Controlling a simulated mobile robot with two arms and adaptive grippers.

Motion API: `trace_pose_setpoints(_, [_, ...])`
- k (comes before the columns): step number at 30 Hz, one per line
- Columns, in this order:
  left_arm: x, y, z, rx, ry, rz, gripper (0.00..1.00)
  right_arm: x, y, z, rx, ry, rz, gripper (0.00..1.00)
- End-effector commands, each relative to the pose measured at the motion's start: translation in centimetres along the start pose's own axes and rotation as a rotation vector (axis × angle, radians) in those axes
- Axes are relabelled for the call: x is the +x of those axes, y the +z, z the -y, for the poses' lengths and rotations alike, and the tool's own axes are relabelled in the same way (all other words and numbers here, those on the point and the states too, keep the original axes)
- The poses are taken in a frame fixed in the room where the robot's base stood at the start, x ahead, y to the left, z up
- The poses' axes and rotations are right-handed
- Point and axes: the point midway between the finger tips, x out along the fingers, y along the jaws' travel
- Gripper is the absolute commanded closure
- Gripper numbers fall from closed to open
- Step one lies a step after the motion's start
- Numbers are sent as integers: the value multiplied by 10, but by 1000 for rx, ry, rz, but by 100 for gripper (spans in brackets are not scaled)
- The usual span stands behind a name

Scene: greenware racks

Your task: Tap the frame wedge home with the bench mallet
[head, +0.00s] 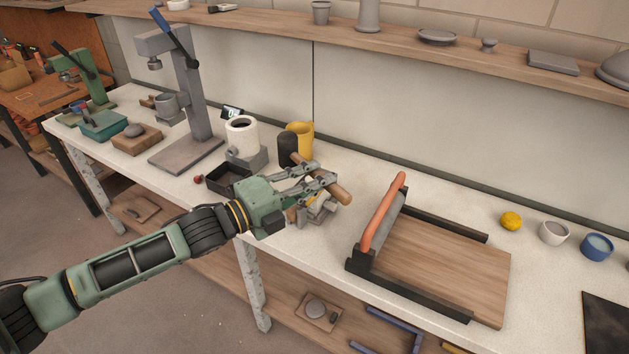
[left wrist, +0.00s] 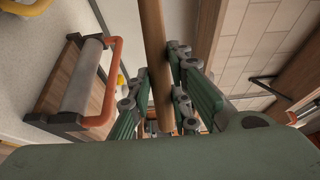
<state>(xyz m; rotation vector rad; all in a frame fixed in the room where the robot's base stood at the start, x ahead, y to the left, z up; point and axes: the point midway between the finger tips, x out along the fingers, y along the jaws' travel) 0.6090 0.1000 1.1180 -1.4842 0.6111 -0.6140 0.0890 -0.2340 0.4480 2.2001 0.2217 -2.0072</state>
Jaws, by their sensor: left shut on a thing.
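My left gripper (head: 322,182) is shut on the wooden handle of the bench mallet (head: 336,188), above the front part of the bench. The mallet's dark head (head: 288,149) is at the far left end of the handle. In the left wrist view the handle (left wrist: 154,40) runs between the fingers of my left gripper (left wrist: 161,88). Below the gripper is a grey metal fixture (head: 321,213) with pale wooden parts, partly hidden by the hand. I cannot make out the frame wedge for certain. My right gripper is not in view.
A slab roller with an orange handle (head: 383,212) and wooden bed (head: 445,268) stands to the right. Bench top between fixture and roller is clear.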

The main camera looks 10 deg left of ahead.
Motion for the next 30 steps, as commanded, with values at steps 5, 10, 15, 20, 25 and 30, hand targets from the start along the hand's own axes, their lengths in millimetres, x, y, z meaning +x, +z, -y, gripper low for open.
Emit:
trace_pose_setpoints(5, [-2, 0, -6, 3, -13, 8, 100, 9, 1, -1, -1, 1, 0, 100])
trace_pose_setpoints(10, [-1, 0, -26, 2, -13, 8, 100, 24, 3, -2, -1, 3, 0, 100])
trace_pose_setpoints(15, [-1, 0, -47, 3, -13, 8, 100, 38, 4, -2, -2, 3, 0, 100])
trace_pose_setpoints(20, [-1, 0, -66, 3, -14, 8, 100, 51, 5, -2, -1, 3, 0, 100])
trace_pose_setpoints(25, [-2, 1, -85, 2, -13, 8, 100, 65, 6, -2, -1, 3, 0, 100])
trace_pose_setpoints(30, [-2, 1, -98, 3, -13, 8, 100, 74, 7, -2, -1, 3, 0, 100])
